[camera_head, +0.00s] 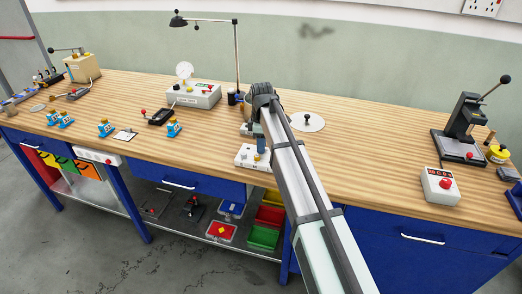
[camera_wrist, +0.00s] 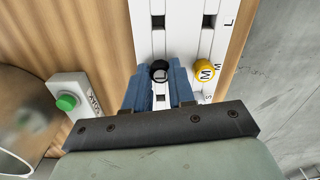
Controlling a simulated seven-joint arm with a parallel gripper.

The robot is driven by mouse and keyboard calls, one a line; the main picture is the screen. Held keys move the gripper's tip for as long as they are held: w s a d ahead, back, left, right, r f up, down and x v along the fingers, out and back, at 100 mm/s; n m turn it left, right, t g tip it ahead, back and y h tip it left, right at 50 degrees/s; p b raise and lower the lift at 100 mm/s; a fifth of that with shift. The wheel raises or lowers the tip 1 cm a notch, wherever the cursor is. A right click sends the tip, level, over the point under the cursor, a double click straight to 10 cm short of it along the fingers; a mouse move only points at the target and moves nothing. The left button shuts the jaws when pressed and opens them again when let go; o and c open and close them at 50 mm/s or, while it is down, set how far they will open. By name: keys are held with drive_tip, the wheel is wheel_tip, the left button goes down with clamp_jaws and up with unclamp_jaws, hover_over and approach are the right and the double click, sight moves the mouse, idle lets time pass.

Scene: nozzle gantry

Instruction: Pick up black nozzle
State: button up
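The black nozzle (camera_wrist: 160,69) is a small round dark piece with a pale letter on its top, seen in the wrist view. My gripper (camera_wrist: 160,78) has its blue fingers close together on either side of the nozzle, with no clear gap. The nozzle is over the white rack (camera_wrist: 180,45), which has dark square slots; I cannot tell whether it is still seated. In the head view my gripper (camera_head: 262,148) points down at the white rack (camera_head: 245,158), and the nozzle is hidden there.
A yellow nozzle (camera_wrist: 205,71) marked M stands on the rack close to the right finger. A box with a green button (camera_wrist: 66,102) is at the left. In the head view, a black lever press (camera_head: 463,130) and a red-button box (camera_head: 440,186) stand at the right; bare wood lies between.

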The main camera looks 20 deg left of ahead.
clamp_jaws()
wheel_tip(320, 180, up, 9)
drive_tip(key=s+d+f, duration=0.1)
drive_tip(key=s+d, duration=0.4)
drive_tip(key=shift+f, duration=0.25)
idle(0.4)
